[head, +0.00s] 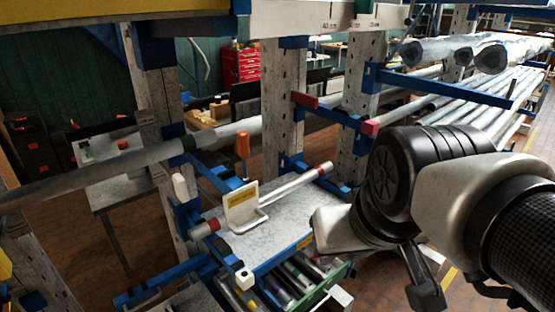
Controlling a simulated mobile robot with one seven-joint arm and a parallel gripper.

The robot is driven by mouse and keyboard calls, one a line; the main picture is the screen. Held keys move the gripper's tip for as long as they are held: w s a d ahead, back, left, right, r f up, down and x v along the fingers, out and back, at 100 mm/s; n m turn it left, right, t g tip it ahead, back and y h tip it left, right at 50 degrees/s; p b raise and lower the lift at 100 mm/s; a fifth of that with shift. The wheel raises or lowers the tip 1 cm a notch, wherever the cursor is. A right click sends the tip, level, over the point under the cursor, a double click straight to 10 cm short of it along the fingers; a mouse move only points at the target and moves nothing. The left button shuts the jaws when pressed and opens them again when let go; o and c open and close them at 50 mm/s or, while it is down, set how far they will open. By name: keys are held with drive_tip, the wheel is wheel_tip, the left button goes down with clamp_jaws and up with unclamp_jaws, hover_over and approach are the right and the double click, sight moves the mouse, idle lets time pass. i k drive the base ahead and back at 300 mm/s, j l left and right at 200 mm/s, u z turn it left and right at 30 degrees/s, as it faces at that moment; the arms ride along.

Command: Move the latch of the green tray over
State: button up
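The green tray (328,284) sits low at the front, under a grey work surface, with its green rim showing at the right and several tubes lying in it. I cannot clearly make out its latch. A small white block (244,279) is at the tray's left end, and a white piece shows at its right corner; I cannot tell if either is the latch. My gripper (426,290) is at the lower right, apart from the tray and to its right. Only a dark part of it shows below my wrist, so its opening is not clear.
The grey work surface (278,222) above the tray carries a white upright plate (241,206) and a tube with red ends. An orange handle (243,145) stands behind. Blue rack arms (440,86) hold long pipes at the upper right. Floor shows between rack and arm.

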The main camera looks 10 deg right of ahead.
sight(353, 272)
drive_tip(key=i+l+u, duration=0.15)
drive_tip(key=l, duration=0.2)
drive_tip(key=i+l+u, duration=0.15)
drive_tip(key=l, duration=0.2)
drive_tip(key=l+u, duration=0.15)
drive_tip(key=l, duration=0.2)
drive_tip(key=i+l, duration=0.1)
drive_tip(key=l, duration=0.35)
drive_tip(key=i+l, duration=0.1)
drive_tip(key=l, duration=0.3)
drive_tip(key=i+l, duration=0.15)
drive_tip(key=l, duration=0.3)
drive_tip(key=i+l+u, duration=0.1)
drive_tip(key=l, duration=0.35)
